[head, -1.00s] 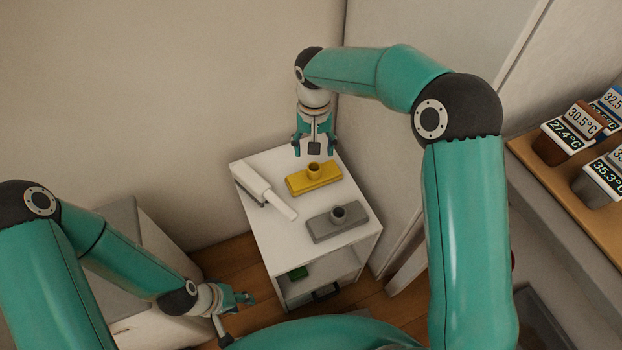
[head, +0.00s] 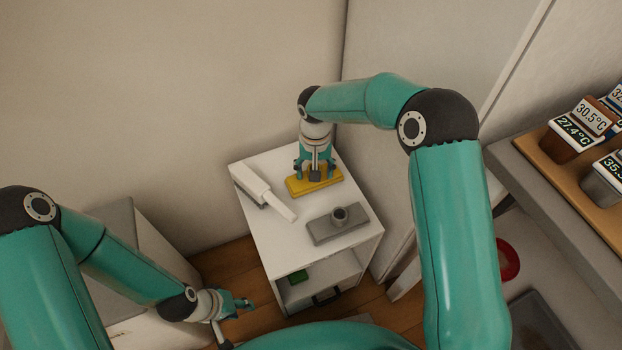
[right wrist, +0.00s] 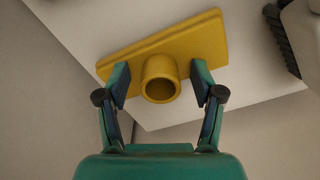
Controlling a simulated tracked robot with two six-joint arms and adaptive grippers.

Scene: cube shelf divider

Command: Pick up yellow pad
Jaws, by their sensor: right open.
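The yellow pad (head: 314,183) is a flat rectangular block with a round hollow stub on top. It lies on the white shelf top (head: 262,235), near its far edge. My right gripper (head: 315,172) is over it and hides the stub in the head view. In the right wrist view the open fingers (right wrist: 161,85) stand on either side of the stub of the yellow pad (right wrist: 195,42), with a gap on each side. My left gripper (head: 235,312) is low at the left, away from the shelf; its finger opening is unclear.
A grey pad (head: 338,224) with a similar stub lies at the right front of the shelf top. A white-handled brush (head: 264,192) lies at the left. A green item (head: 298,277) is on the lower shelf. Walls stand close behind and right.

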